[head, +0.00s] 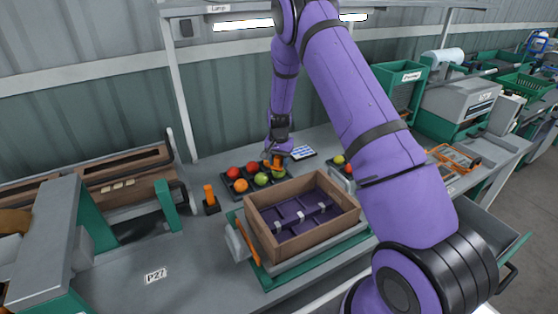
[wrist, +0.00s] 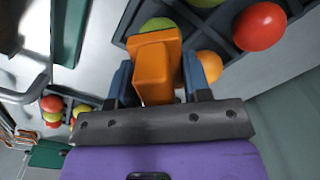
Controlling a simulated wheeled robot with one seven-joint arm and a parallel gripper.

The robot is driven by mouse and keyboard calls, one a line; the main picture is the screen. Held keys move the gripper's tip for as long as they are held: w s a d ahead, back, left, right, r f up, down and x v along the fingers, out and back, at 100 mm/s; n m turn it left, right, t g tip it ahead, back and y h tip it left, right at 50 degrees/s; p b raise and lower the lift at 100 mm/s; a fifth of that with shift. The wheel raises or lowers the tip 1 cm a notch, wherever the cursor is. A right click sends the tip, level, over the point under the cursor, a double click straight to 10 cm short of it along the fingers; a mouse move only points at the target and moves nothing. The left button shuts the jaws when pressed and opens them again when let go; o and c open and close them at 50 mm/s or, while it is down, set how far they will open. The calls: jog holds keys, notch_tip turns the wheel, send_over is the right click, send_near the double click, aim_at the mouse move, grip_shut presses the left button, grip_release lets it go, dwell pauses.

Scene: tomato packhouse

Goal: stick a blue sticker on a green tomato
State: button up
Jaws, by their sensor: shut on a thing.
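My gripper (head: 278,155) is shut on an orange block-shaped tool (wrist: 155,72), which fills the space between its two fingers in the wrist view. The tool's lower end is hidden, so I cannot tell whether a sticker is on it. In the head view the gripper is over the right back part of a dark compartment tray (head: 236,194) of red, orange and green tomatoes. A green tomato (head: 262,179) sits near the tray's middle. A green tomato (wrist: 158,24) shows just beyond the tool in the wrist view.
A brown wooden crate (head: 268,245) with dark dividers stands in front. More tomatoes (head: 339,159) lie to the right, partly behind my arm.

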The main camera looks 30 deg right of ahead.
jog(key=shift+f, duration=0.35)
dwell(1.2)
jog(key=shift+r, duration=0.1)
jog(key=shift+r, duration=3.45)
